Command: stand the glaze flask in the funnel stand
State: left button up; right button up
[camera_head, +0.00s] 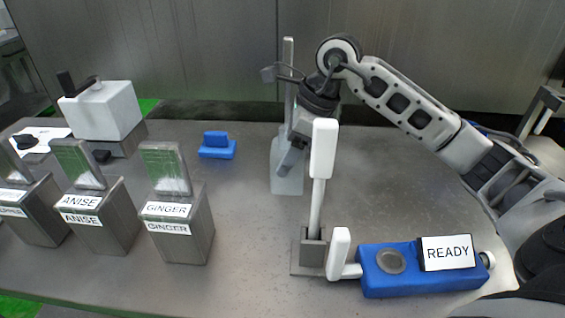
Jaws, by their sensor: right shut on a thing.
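A pale grey stand (287,186) with a broad base and a tall post stands at the middle of the table. A thin ring-like arm juts left near the post's top; I take this for the funnel stand. My right gripper (289,164) reaches down in front of the post, over the base, tilted down and left. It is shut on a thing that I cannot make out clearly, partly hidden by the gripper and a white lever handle. I cannot pick out the glaze flask with certainty. My left gripper is not in view.
The white-gripped lever (322,150) stands in front of my right gripper, beside a blue box (410,285) marked READY. Metal tins labelled ANISE (103,222) and GINGER (183,235) stand left. A small blue block (217,150) and white cube (105,112) lie behind.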

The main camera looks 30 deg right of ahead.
jog(key=shift+w+a+f, duration=0.2)
jog(key=shift+f, duration=0.05)
notch_tip(320, 180, down, 3)
jog(key=shift+w+a+f+p, duration=0.15)
jog(key=shift+p, duration=0.3)
jog(key=shift+f, duration=0.2)
jog(key=shift+f+b, duration=0.2)
jog(key=shift+b, duration=0.1)
jog(key=o, duration=1)
jog(key=shift+o, duration=0.2)
